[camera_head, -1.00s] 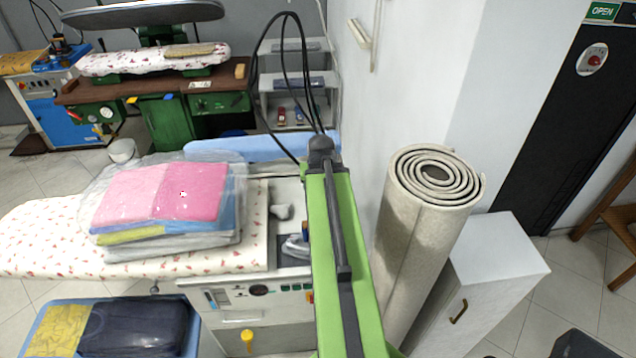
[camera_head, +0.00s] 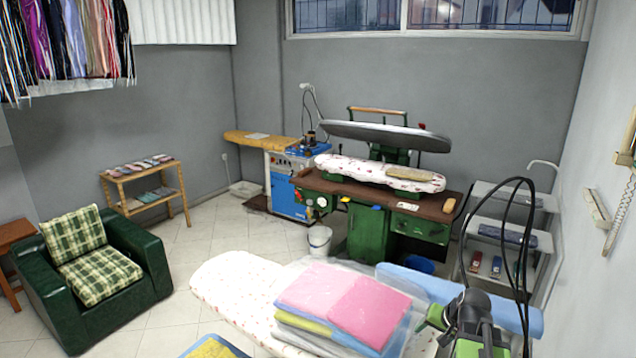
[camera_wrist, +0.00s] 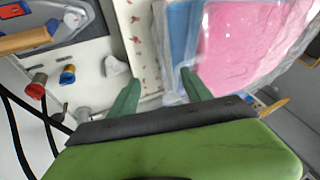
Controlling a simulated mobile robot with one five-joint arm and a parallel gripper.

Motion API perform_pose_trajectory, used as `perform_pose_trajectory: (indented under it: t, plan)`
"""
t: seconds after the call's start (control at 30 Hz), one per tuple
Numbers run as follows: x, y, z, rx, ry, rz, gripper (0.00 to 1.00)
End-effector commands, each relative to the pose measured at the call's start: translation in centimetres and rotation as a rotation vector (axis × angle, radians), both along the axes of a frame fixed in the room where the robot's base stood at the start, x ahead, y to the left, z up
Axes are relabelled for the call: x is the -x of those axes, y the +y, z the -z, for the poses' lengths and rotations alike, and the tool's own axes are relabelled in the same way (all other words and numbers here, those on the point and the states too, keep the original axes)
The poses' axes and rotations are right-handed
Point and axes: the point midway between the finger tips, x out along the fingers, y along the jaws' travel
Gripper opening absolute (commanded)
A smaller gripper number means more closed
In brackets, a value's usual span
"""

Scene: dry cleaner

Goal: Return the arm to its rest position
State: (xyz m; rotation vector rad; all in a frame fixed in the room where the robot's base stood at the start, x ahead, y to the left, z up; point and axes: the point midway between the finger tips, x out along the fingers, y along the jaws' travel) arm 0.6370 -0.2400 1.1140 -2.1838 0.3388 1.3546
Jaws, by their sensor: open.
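My gripper (camera_wrist: 160,90) shows in the wrist view with its two green fingers apart and nothing between them. Below the fingertips are the edge of the floral ironing board (camera_wrist: 138,40) and the plastic-wrapped stack of folded pink, blue and yellow laundry (camera_wrist: 245,45). In the head view, part of my green and black arm stands at the bottom right, beside the laundry stack (camera_head: 345,300) on the ironing board (camera_head: 225,285). My fingertips cannot be made out clearly there.
A blue padded board (camera_head: 470,298) lies right behind my arm. In the wrist view, an iron with a wooden handle (camera_wrist: 35,40) and small knobs are at the left. A green armchair (camera_head: 100,265), pressing machine (camera_head: 380,225) and shelf (camera_head: 500,240) stand farther off.

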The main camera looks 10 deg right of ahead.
Motion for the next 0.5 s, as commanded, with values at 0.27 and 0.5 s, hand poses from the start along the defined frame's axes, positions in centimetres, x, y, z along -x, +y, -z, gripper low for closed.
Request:
perform_pose_trajectory:
  t: [0.27, 0.5]
  plan:
    - [-6.1, 14.7, -4.3, -0.248, -0.085, -0.148, 0.57]
    - [-4.2, 23.0, 0.7, -0.238, 0.019, -0.314, 0.57]
